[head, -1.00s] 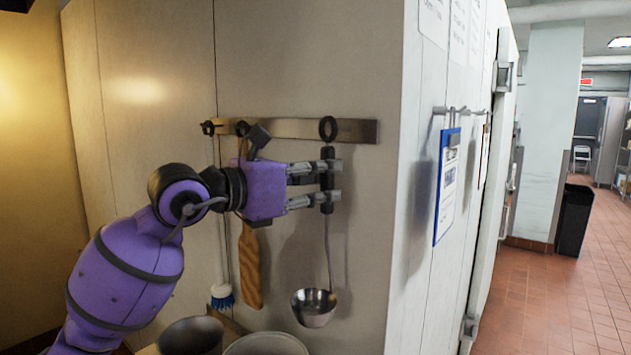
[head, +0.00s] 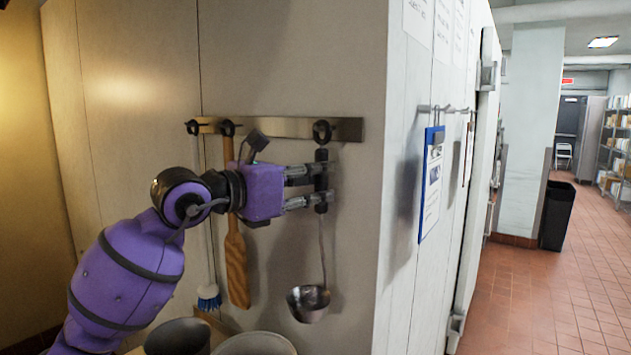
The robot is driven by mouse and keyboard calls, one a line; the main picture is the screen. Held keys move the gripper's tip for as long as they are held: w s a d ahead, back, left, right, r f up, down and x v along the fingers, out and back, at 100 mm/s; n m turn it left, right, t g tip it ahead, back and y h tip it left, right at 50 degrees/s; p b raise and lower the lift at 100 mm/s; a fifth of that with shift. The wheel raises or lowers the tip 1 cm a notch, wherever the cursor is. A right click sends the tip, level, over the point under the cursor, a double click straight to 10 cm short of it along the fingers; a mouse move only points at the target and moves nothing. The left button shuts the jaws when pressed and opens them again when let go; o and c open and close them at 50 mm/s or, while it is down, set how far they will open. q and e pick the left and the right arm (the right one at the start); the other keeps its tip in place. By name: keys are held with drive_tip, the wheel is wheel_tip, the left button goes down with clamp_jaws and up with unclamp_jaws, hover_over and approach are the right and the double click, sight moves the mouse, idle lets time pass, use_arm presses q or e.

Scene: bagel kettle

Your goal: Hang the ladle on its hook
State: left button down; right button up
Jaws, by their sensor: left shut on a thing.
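The ladle (head: 309,303) hangs upright, with its dark handle at the top and its metal bowl at the bottom. My left gripper (head: 321,187) is shut on the ladle's handle, coming in from the left. The top of the handle is just below a black ring-shaped hook (head: 322,131) near the right end of the metal rail (head: 290,127). I cannot tell whether the ladle touches the hook or bears on it. My right gripper is not in view.
A wooden paddle (head: 237,270) and a blue-bristled brush (head: 208,297) hang from the rail's other hooks, behind my left arm. Pots (head: 178,337) stand below. A blue clipboard (head: 431,185) hangs around the wall's corner at right.

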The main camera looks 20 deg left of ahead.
use_arm(q)
drive_tip(key=c, duration=1.6)
unclamp_jaws()
